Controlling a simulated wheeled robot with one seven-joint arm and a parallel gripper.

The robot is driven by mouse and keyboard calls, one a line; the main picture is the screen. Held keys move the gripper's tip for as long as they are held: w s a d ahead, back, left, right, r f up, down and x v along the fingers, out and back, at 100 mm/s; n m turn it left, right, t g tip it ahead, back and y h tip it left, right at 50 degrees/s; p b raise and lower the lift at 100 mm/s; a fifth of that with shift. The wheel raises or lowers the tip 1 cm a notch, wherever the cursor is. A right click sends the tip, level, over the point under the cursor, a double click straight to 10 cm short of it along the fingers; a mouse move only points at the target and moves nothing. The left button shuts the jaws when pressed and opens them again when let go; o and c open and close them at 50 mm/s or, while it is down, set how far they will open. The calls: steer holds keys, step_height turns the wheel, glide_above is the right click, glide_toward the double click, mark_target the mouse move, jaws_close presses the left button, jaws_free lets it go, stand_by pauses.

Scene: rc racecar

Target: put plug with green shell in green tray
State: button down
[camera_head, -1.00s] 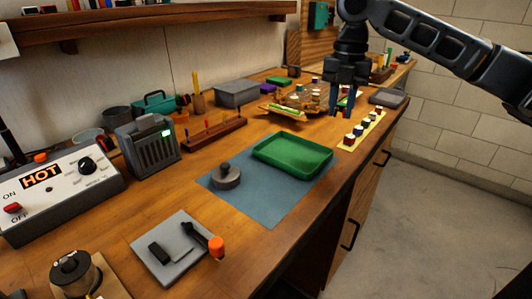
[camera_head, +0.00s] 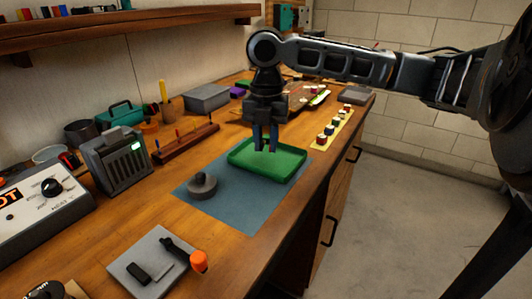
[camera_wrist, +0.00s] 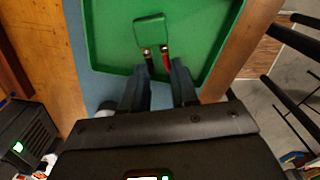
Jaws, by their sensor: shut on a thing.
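The green tray (camera_head: 285,167) lies on the blue-grey mat on the bench, and its inside shows in the wrist view (camera_wrist: 105,40). My gripper (camera_head: 266,151) points down over the tray, its fingers in front of the tray's far left part in the head view. In the wrist view my gripper (camera_wrist: 160,66) is shut on the plug with green shell (camera_wrist: 149,29). The plug's green body extends beyond the fingertips, with gold contacts and one red and one black lead toward the fingers. The plug cannot be made out in the head view.
A dark round knobbed weight (camera_head: 202,186) stands on the mat (camera_head: 240,212) left of the tray. A yellow strip with several small jars (camera_head: 326,133) lies behind it to the right. A grey charger box (camera_head: 117,160) stands at left.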

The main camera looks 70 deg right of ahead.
mark_target(266, 148)
steer(key=shift+f, duration=1.9)
steer(key=shift+f, duration=0.15)
steer(key=c, duration=0.9)
jaws_free()
steer(key=shift+o, duration=0.2)
step_height(266, 148, up, 12)
steer(key=shift+r, duration=0.2)
steer(key=shift+p, duration=0.3)
